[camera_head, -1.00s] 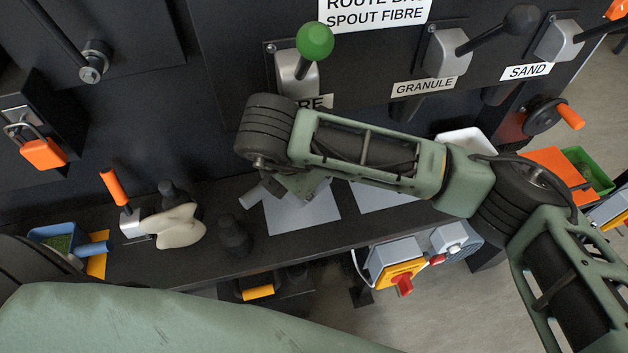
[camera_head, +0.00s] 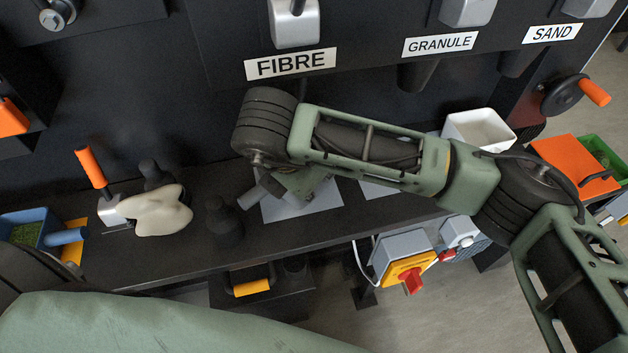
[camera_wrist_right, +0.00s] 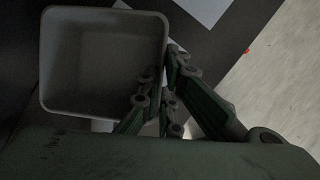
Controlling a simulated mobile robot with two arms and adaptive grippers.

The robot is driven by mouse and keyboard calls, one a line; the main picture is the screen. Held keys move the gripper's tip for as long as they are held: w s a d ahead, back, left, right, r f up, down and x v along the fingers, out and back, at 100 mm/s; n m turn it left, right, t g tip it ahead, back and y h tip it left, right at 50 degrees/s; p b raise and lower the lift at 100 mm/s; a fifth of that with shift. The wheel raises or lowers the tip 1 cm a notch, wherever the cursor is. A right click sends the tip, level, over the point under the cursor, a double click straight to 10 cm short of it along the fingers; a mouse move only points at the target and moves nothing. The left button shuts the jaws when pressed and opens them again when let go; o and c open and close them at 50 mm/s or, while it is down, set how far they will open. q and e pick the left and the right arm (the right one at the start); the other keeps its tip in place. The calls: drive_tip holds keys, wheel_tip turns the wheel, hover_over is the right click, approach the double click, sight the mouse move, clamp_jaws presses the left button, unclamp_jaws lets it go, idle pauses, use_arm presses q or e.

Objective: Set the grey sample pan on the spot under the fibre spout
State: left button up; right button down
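The grey sample pan (camera_wrist_right: 105,62) is close below the right wrist camera, seen from above; it looks empty. My right gripper (camera_wrist_right: 162,90) has its fingers at the pan's right wall, one inside and one outside, and appears shut on it. In the head view the pan and the fingertips are mostly hidden behind my right wrist. A light grey square spot (camera_head: 302,205) lies on the bench under that wrist, below the FIBRE label (camera_head: 290,64). The fibre spout is hidden behind my arm. I cannot tell whether the pan touches the bench. My left gripper is not in view.
A white bin (camera_head: 480,132) is at right. The granule spout (camera_head: 417,75) hangs from the panel.

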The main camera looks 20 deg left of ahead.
drive_tip(key=c, duration=1.9)
unclamp_jaws()
drive_tip(key=shift+o, duration=0.4)
drive_tip(key=shift+o, duration=1.3)
drive_tip(key=v, duration=1.2)
